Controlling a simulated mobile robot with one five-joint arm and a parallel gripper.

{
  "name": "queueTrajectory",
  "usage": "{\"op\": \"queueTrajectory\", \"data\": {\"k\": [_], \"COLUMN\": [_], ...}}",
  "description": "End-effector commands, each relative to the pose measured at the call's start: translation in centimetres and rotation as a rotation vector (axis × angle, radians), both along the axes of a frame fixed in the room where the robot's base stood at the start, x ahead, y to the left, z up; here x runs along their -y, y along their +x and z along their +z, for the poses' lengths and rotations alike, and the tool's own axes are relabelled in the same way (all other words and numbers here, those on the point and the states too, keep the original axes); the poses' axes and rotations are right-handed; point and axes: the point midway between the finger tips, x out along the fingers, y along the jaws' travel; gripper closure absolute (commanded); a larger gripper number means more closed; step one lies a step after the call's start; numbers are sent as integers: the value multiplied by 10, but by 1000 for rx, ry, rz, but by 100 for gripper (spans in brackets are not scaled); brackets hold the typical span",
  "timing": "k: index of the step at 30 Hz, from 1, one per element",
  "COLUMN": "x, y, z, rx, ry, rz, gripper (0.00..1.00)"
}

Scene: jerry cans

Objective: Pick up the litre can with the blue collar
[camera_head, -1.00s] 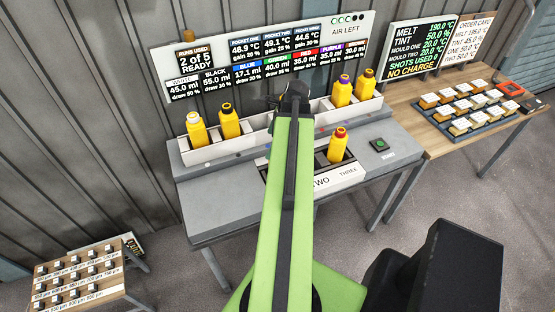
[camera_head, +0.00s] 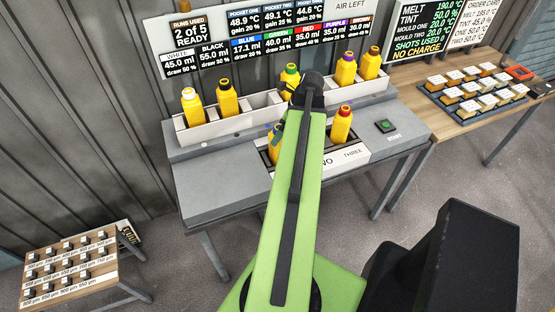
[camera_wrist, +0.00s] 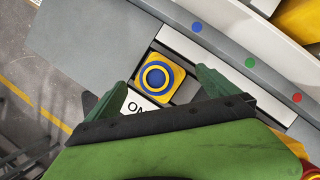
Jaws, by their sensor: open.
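The yellow litre can with the blue collar (camera_wrist: 157,77) shows from above in the wrist view, upright in a slot beside a white label of which "ON" can be read. In the head view the can (camera_head: 274,150) is partly hidden behind my arm. My gripper (camera_wrist: 161,82) is open in the wrist view. One dark green finger is to the left of the can and one to the right, with visible gaps. The fingers appear above the can, but I cannot tell how high. In the head view my arm hides the gripper.
A can with a red collar (camera_head: 340,126) stands in the front block near the label THREE. The white rack (camera_head: 262,101) behind holds several other yellow cans, including one with a green collar (camera_head: 290,77). A green button (camera_head: 385,126) is at the right.

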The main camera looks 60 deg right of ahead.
Motion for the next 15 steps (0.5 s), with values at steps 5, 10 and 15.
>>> {"op": "queueTrajectory", "data": {"k": [5, 10, 15], "x": [-1, -2, -4], "y": [5, 7, 13], "z": [-13, -23, -53], "rx": [0, 0, 0], "ry": [0, 0, 0], "rz": [0, 0, 0], "gripper": [1, 1, 1]}}
